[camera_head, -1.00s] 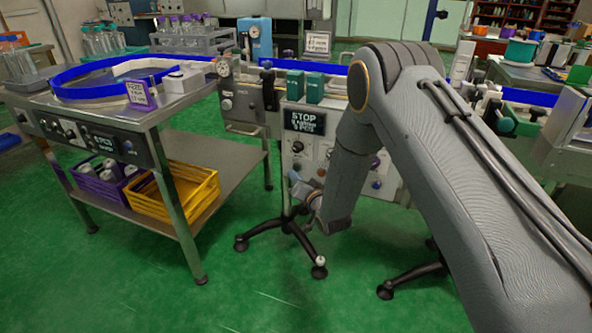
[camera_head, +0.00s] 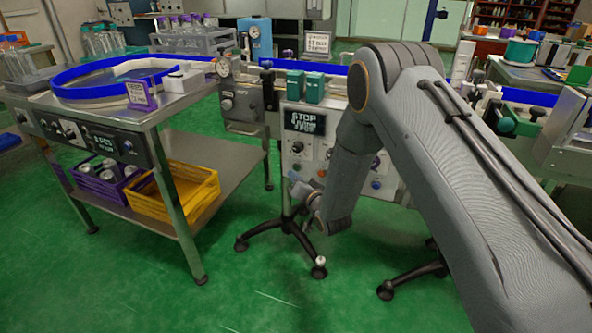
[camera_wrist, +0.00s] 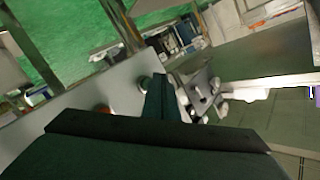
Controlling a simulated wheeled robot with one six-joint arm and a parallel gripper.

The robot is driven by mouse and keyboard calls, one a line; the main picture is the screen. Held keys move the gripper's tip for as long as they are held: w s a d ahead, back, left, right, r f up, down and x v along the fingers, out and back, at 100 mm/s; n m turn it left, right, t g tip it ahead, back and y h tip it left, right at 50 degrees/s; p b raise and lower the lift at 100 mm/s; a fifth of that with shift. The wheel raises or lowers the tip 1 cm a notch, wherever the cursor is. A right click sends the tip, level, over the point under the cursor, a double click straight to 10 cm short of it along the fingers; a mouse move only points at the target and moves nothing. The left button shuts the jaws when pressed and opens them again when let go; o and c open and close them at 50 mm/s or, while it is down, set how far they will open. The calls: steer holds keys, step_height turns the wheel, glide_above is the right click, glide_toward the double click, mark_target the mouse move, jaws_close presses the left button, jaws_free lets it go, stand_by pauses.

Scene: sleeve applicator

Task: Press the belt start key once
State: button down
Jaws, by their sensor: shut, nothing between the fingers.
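The control panel (camera_head: 345,152) under the conveyor carries several knobs and buttons and a black display (camera_head: 305,122) whose top line reads STOP; its lower lines are blurred. A red button (camera_head: 322,172) shows beside my arm. My gripper (camera_head: 297,180) is low in front of the panel's left part, small and partly hidden by my wrist. In the wrist view, the shut dark fingers (camera_wrist: 161,98) point at the pale panel face, beside a green button (camera_wrist: 145,83), with a red button (camera_wrist: 102,108) further left. I cannot tell whether the fingers touch the green button, or read any key label.
A steel table (camera_head: 150,118) with a curved blue-edged belt stands at left, a yellow crate (camera_head: 175,190) and a purple crate (camera_head: 105,180) on its lower shelf. Black stand feet (camera_head: 280,235) rest on the green floor. The front floor is clear.

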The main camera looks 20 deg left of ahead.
steer(key=shift+w, duration=0.1)
stand_by(0.4)
steer(key=shift+w, duration=0.3)
